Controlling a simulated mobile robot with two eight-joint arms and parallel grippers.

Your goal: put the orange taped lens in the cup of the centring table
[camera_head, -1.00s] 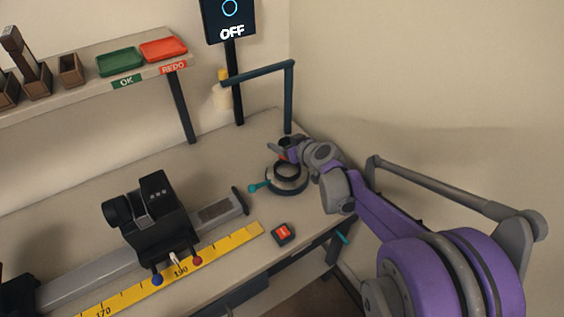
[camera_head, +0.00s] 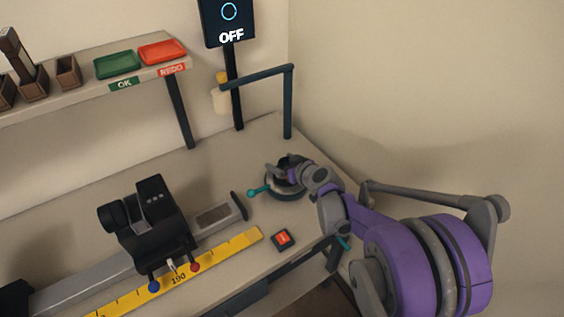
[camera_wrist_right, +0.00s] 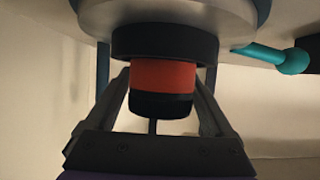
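The orange taped lens (camera_wrist_right: 165,76) has a bright orange band and a black end in the right wrist view. It stands between the two fingers of my right gripper (camera_wrist_right: 163,88), which appear to touch its sides. Its other end meets a wide black ring, the cup (camera_wrist_right: 165,42) of the centring table (camera_wrist_right: 170,16); how deep it sits is hidden. In the head view the centring table (camera_head: 287,193) is a dark round stand with a teal knob, and my right gripper (camera_head: 278,165) is over it, covering the lens. My left gripper is out of view.
A teal-grey bracket (camera_head: 288,105) stands behind the centring table. A black device (camera_head: 150,220) on a rail and a yellow ruler (camera_head: 215,258) lie to the left. A small red-topped box (camera_head: 283,240) is in front. Green (camera_head: 117,64) and red (camera_head: 162,52) trays sit on the shelf.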

